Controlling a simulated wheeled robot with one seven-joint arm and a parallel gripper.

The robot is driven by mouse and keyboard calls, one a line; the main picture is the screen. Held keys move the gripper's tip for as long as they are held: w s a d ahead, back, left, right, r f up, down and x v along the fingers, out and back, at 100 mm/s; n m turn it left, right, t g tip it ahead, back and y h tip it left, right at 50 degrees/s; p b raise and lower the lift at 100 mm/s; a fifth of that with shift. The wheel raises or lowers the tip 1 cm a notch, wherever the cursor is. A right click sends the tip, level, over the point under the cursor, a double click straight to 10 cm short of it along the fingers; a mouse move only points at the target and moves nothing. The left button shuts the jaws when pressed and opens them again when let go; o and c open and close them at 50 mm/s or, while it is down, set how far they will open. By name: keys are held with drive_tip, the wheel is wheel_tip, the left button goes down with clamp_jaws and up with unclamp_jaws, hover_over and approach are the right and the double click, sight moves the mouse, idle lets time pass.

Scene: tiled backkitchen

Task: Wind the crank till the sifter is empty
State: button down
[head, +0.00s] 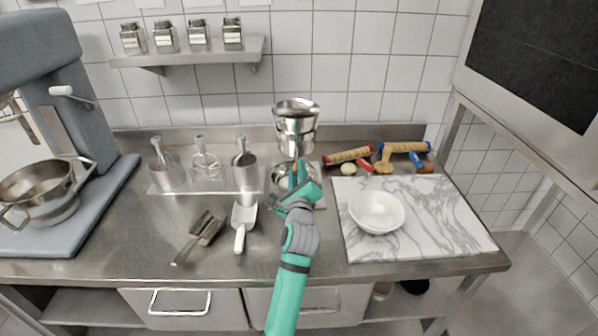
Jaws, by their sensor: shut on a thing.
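The sifter (296,128), a shiny metal cylinder with a wide top rim, stands upright at the back middle of the steel counter. A metal bowl (279,180) shows below it, partly covered by my arm. My gripper (297,172) is just in front of the sifter's lower part. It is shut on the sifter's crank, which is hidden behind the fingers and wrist. The inside of the sifter looks dark from here, and how much is in it cannot be told.
A white bowl (377,212) sits on the marble board (440,232) to the right, with rolling pins (404,147) behind. A scoop (243,222) and a metal tool (200,237) lie to the left. A stand mixer (50,130) fills the far left.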

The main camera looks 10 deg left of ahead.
drive_tip(key=shift+a+r, duration=0.3)
drive_tip(key=shift+r, duration=0.05)
drive_tip(key=c, duration=1.6)
unclamp_jaws()
drive_tip(key=shift+c, duration=0.2)
drive_tip(key=shift+d+f, duration=0.1)
drive_tip(key=shift+f, duration=0.05)
drive_tip(key=v, duration=1)
drive_tip(key=shift+s, duration=0.4)
drive_tip(key=shift+d, duration=0.15)
